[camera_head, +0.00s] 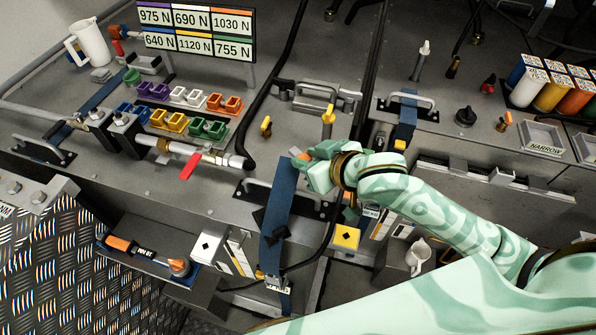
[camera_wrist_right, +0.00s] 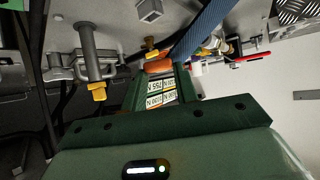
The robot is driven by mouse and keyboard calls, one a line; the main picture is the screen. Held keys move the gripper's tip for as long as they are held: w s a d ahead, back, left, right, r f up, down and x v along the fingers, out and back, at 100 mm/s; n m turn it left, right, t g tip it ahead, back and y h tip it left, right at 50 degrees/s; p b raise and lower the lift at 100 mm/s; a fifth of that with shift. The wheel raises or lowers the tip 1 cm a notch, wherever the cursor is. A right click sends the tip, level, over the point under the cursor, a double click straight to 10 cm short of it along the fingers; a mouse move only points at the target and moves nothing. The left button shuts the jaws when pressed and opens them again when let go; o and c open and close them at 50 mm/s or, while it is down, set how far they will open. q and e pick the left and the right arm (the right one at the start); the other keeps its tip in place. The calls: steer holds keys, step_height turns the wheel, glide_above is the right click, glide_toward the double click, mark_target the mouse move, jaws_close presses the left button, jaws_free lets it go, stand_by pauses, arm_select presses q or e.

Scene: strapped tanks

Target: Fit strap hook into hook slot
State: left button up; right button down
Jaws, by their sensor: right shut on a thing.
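My right gripper (camera_head: 306,170) is shut on an orange piece at the upper end of the blue strap (camera_head: 279,205), which looks like the strap hook. In the right wrist view the orange piece (camera_wrist_right: 158,65) sits between the fingertips (camera_wrist_right: 160,75), and the strap (camera_wrist_right: 203,28) runs up and right from it. The hook's metal end is hidden. A metal bracket (camera_head: 312,92) with a yellow-tipped upright pin (camera_head: 328,116) stands on the deck beyond the gripper, apart from it. I cannot tell which opening is the hook slot. My left gripper is out of view.
A red-handled valve (camera_head: 190,165) and pipe lie left of the strap. Colored bins (camera_head: 190,110) and a force sign (camera_head: 195,32) stand farther back. A second blue strap (camera_head: 406,122) with a handle is on the right. A black cable (camera_head: 272,75) runs behind the gripper.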

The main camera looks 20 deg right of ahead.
steer(key=w+f, duration=0.1)
steer(key=w+a+f, duration=0.1)
steer(key=f, duration=0.1)
steer(key=shift+w+f, duration=0.2)
steer(key=shift+f, duration=0.05)
steer(key=f, duration=0.3)
steer(key=shift+w+f+b, duration=0.15)
steer(key=shift+w+b, duration=0.15)
steer(key=shift+b, duration=0.05)
steer(key=shift+f, duration=0.2)
steer(key=shift+f, duration=0.15)
steer(key=c, duration=1.1)
jaws_free()
steer(key=shift+r, duration=0.2)
steer(key=v, duration=1.2)
steer(key=shift+p, duration=0.4)
